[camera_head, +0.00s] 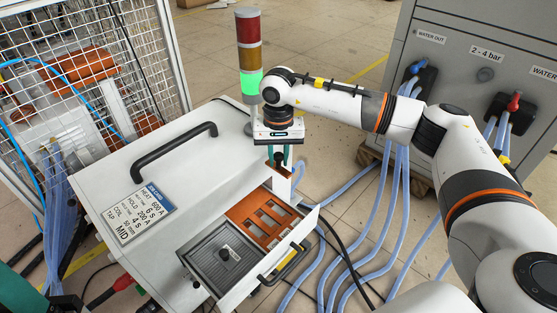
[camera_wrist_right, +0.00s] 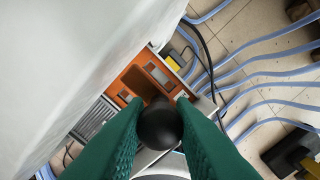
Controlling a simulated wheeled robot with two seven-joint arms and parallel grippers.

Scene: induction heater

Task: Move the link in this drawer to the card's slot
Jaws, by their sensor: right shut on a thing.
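The card (camera_head: 138,213) on the cabinet top reads HEAT 600 A 6 s, HOLD 200 A 4 s, COIL 50 mm, TAP MID. The open drawer (camera_head: 311,222) holds an orange slotted panel (camera_head: 262,222), also in the right wrist view (camera_wrist_right: 127,72). My right gripper (camera_head: 280,160) is above the drawer's far end, its green fingers shut on a black round knob (camera_wrist_right: 160,126), apparently the link's handle.
A grey lid (camera_head: 222,255) with a black knob fills the drawer's near part. A black handle (camera_head: 172,150) stands on the cabinet top. A lit green signal tower (camera_head: 249,55) stands behind my wrist. Blue hoses (camera_head: 372,225) cover the floor at right.

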